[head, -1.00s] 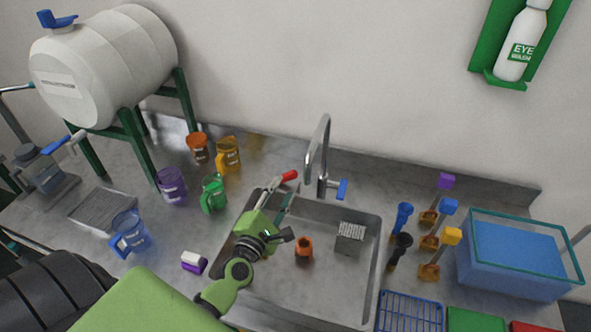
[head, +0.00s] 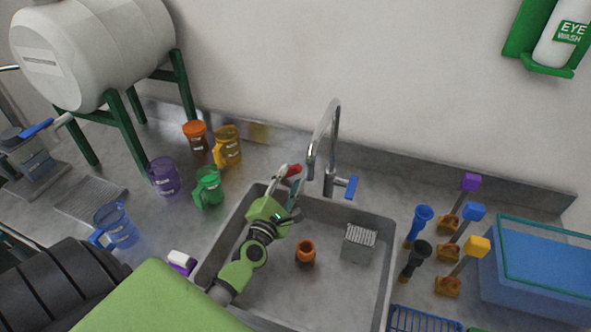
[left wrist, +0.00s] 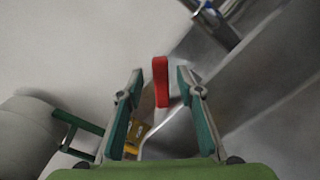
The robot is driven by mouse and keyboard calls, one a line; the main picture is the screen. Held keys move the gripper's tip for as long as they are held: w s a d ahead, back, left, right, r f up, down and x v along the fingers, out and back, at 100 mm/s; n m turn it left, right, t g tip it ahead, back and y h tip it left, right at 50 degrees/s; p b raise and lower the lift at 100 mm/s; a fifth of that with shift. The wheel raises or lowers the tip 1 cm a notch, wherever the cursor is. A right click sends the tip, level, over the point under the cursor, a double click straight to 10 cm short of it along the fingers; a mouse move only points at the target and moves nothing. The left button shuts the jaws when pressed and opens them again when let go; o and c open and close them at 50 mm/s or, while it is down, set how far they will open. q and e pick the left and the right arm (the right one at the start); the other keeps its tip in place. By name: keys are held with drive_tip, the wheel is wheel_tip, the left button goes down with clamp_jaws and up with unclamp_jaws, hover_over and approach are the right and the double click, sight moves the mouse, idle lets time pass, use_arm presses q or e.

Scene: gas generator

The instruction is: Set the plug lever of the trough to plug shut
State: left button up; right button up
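The plug lever (head: 293,170) has a red handle and stands at the back left rim of the metal sink trough (head: 333,292). My left gripper (head: 285,187) reaches over the trough's left side to the lever. In the left wrist view the red handle (left wrist: 160,80) shows upright between the two spread green fingers (left wrist: 158,100), with gaps on both sides. The gripper is open and holds nothing. The lever's lower part is partly hidden in the head view. My right gripper is in neither current view.
A tall faucet (head: 328,140) with a blue handle (head: 351,187) stands right of the lever. Green (head: 208,187), yellow (head: 228,146) and purple (head: 163,177) jugs stand left of it. An orange cup (head: 306,252) and a grey basket (head: 358,244) sit in the trough.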

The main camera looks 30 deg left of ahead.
sight(294, 172)
use_arm(q)
drive_tip(key=x, duration=0.4)
drive_tip(key=shift+w, duration=0.25)
clamp_jaws()
